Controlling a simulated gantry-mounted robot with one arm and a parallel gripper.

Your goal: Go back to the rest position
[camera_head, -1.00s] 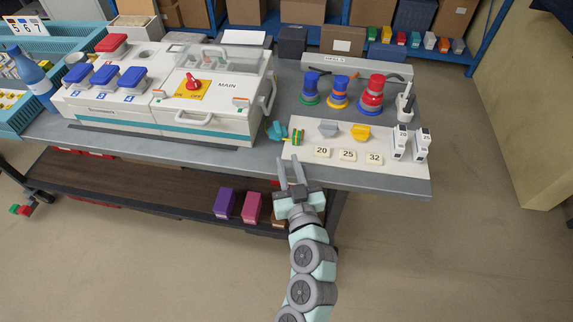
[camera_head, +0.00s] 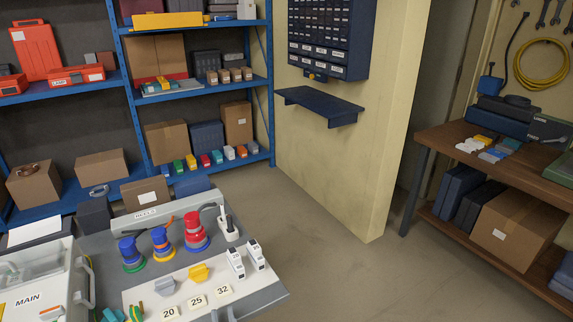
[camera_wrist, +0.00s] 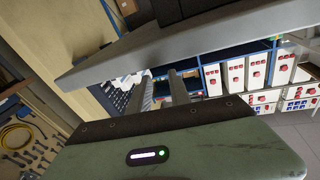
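My gripper shows in the wrist view (camera_wrist: 160,78). Its two grey fingers stand apart with a gap between them, and I see nothing held. In the head view the arm is almost wholly out of frame below. The grey workbench (camera_head: 262,300) is at the lower left of the head view. In the wrist view a large grey slab edge (camera_wrist: 190,45), probably the bench, crosses in front of and above the fingers.
On the bench stand blue (camera_head: 131,255) and red (camera_head: 195,232) spools, number labels and a white MAIN box (camera_head: 35,292). Blue shelves (camera_head: 200,95) stand behind. A beige wall (camera_head: 370,150) and a brown workbench (camera_head: 500,165) are to the right, with open floor (camera_head: 370,280) between.

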